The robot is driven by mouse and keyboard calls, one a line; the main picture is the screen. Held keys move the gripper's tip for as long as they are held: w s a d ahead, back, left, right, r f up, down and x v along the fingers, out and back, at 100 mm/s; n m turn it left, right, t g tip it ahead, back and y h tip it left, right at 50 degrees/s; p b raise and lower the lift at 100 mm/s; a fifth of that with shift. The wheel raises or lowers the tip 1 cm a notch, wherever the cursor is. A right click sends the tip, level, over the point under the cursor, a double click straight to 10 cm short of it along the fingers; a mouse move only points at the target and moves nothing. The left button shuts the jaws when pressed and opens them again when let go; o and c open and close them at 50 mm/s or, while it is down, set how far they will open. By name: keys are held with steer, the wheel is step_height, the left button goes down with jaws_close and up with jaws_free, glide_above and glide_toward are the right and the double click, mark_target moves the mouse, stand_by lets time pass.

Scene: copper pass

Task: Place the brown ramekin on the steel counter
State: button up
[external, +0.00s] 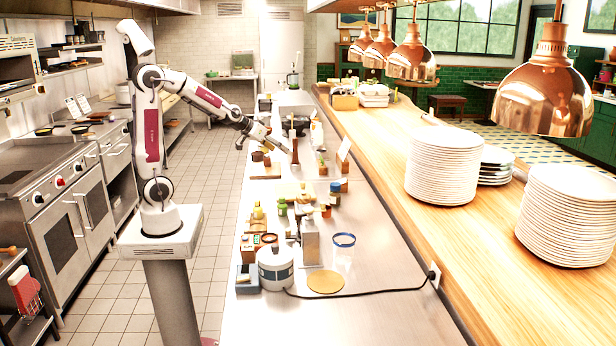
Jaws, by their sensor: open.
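The steel counter (385,308) is the long shiny surface running away down the middle. Small brown round items stand at a wooden board (265,174) on its left edge; one of them (257,156) looks like the brown ramekin, but it is too small to be sure. My gripper (262,146) is open with its fingers spread, just above and beside these items in the picture. It appears empty. Whether it touches anything cannot be told from this view.
A tall brown bottle or mill (295,151) stands right of the board. Jars and small bottles crowd the counter's middle. The near right counter is mostly clear, crossed by a black cord.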

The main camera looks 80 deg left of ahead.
steer(key=s+d+r+m+h, duration=0.15)
steer(key=s+d, duration=0.25)
steer(key=d, duration=0.5)
steer(key=s+d+r+m+h, duration=0.1)
steer(key=s+d+m+h, duration=0.15)
steer(key=s+d, duration=0.45)
steer(key=s+d+f+m+g, duration=0.2)
steer(key=s+d+m+g, duration=0.1)
steer(key=s+d, duration=0.6)
steer(key=s, duration=0.3)
steer(key=shift+s+d+m+h, duration=0.3)
steer(key=shift+d+m, duration=0.1)
